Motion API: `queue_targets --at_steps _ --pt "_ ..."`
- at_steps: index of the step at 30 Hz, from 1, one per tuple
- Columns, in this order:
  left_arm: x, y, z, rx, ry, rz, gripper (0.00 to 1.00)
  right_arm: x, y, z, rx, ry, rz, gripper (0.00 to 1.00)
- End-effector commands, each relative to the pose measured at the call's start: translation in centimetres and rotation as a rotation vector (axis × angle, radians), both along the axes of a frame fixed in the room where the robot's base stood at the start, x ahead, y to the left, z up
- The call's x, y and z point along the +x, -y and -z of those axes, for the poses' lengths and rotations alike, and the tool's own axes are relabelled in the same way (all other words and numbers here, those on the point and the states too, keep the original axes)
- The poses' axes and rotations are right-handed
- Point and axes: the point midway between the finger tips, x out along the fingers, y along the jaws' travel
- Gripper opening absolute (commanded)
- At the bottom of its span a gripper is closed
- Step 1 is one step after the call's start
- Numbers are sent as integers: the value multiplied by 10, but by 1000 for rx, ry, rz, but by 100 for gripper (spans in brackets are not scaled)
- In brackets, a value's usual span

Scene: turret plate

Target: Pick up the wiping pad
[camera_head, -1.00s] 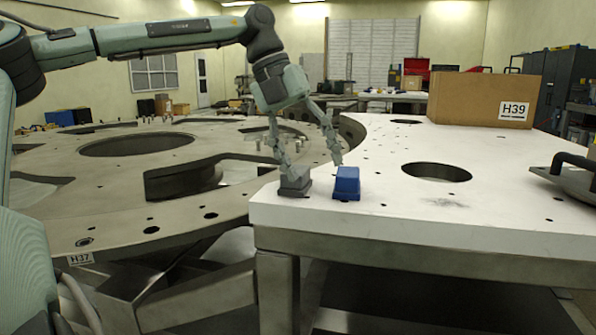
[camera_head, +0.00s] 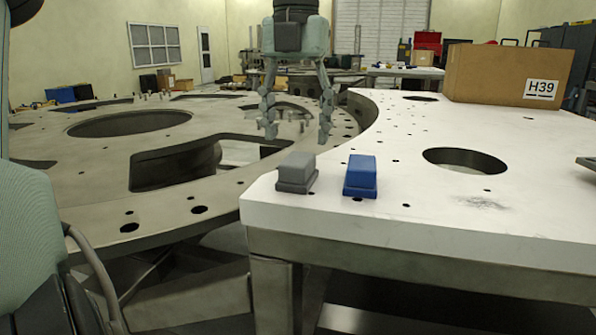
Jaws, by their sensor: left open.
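Two small blocks stand side by side on the near left corner of the white plate (camera_head: 420,220): a grey one (camera_head: 297,172) and a blue one (camera_head: 361,176) to its right. Both have a wider base and a narrower top. Which one is the wiping pad I cannot tell from their looks. My left gripper (camera_head: 297,137) hangs fingers down above and beyond the blocks in the head view. Its two fingers are spread wide, with nothing between them. It touches neither block. My right gripper is not in view.
A cardboard box (camera_head: 506,72) labelled H39 stands at the back right of the plate. The plate has a large round hole (camera_head: 464,161) and a dark smudge (camera_head: 482,202). The large grey turret ring (camera_head: 75,173) with openings lies to the left. The plate's middle is clear.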

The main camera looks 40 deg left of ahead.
Motion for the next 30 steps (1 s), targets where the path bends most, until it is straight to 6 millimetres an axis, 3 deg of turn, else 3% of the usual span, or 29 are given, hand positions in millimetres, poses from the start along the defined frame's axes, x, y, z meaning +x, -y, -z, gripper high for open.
queue_targets --at_steps 7,17,30 --pt "-1 4 37 -3 -3 0 62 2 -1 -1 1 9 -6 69" --pt "0 4 43 0 -1 0 61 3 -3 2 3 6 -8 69" --pt "0 3 43 -1 -2 0 7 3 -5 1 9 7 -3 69"
